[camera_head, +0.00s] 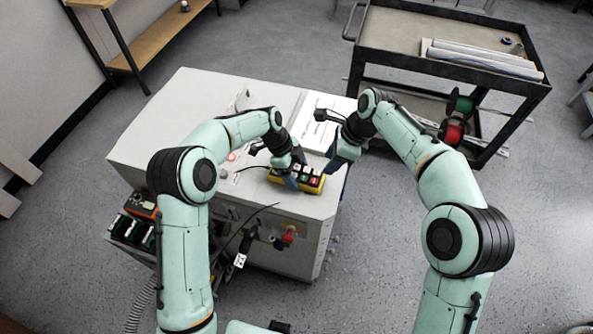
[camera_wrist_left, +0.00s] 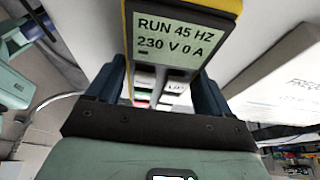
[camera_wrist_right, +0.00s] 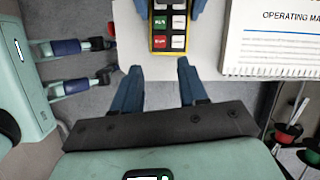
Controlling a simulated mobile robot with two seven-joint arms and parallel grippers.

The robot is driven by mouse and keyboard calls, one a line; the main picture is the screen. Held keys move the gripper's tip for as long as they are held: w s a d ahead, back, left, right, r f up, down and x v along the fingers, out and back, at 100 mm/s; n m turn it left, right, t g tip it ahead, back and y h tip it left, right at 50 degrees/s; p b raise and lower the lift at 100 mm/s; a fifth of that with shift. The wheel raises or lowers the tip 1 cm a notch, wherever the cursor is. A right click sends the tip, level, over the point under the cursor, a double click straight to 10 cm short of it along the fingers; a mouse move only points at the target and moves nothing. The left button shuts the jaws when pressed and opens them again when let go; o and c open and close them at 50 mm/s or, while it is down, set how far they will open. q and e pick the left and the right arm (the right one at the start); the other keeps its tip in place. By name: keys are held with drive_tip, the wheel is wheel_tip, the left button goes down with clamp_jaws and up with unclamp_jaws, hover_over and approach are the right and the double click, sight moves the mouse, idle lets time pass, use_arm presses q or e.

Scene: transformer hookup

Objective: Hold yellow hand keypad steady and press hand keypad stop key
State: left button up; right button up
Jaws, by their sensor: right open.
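The yellow hand keypad (camera_head: 322,187) lies on the pale cabinet top near its right front edge. Its display (camera_wrist_left: 175,37) reads "RUN 45 HZ 230 V 0 A" in the left wrist view. Green, red and white keys show on its face; the red key (camera_wrist_right: 179,22) is bare in the right wrist view. My left gripper (camera_wrist_left: 160,75) has its blue fingers against both sides of the keypad, shut on it. My right gripper (camera_wrist_right: 158,66) is open and empty, to the right of the keypad in the head view and apart from it.
A spiral-bound operating manual (camera_wrist_right: 275,38) lies on the cabinet (camera_head: 180,120) beside the keypad. A black-framed cart (camera_head: 400,30) with rolls on top stands behind at right. A wooden shelf (camera_head: 165,42) stands at the back left.

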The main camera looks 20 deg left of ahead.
clamp_jaws()
idle(1.6)
